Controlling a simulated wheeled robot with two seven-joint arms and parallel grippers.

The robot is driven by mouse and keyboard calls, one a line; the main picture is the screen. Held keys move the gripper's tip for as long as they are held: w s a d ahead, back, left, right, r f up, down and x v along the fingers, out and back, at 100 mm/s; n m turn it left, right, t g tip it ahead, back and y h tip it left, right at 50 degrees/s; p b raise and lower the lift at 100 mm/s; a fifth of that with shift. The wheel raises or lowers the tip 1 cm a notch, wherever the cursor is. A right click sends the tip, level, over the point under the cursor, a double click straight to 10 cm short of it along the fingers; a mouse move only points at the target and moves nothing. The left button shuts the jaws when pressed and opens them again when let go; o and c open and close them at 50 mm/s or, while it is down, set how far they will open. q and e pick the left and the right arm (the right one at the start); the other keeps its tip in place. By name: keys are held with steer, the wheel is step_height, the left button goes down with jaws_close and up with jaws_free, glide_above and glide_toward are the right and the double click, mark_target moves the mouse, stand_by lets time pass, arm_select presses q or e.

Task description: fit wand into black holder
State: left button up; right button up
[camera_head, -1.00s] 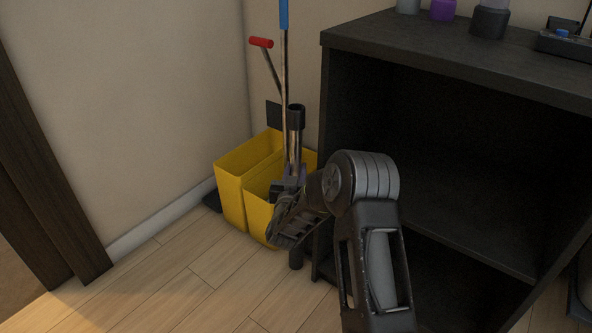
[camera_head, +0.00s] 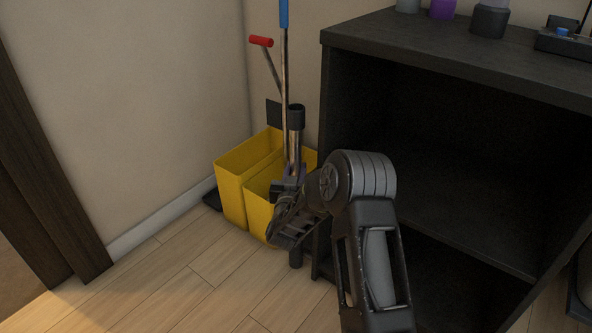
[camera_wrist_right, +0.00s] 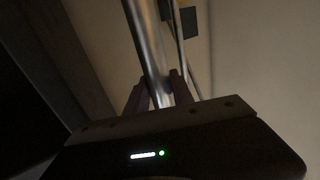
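The wand (camera_head: 295,146) is a metal tube with a black collar at its top. It stands nearly upright in front of the yellow bucket, close to the cabinet's left side. My right gripper (camera_head: 291,174) is at the tube's lower part. In the right wrist view the wand (camera_wrist_right: 147,45) runs between the two fingers (camera_wrist_right: 160,97), which appear closed against it. The wand's lower end is hidden by my wrist. My left gripper is out of view.
A yellow two-part bucket (camera_head: 231,196) stands just behind the wand, with a blue-topped pole (camera_head: 284,15) and a red-handled tool (camera_head: 261,42). The dark open cabinet (camera_head: 440,60) is close on the right. A black panel (camera_head: 273,113) is behind. Floor at the left is clear.

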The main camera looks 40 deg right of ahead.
steer(key=o, duration=0.5)
steer(key=shift+f, duration=0.1)
steer(key=shift+s+a, duration=0.2)
steer(key=p+v, duration=0.1)
steer(key=v, duration=0.4)
steer(key=shift+a, duration=0.15)
steer(key=shift+s+a+f+b, duration=0.1)
steer(key=shift+s+a+b, duration=0.25)
steer(key=shift+s+a, duration=0.25)
steer(key=shift+s, duration=0.25)
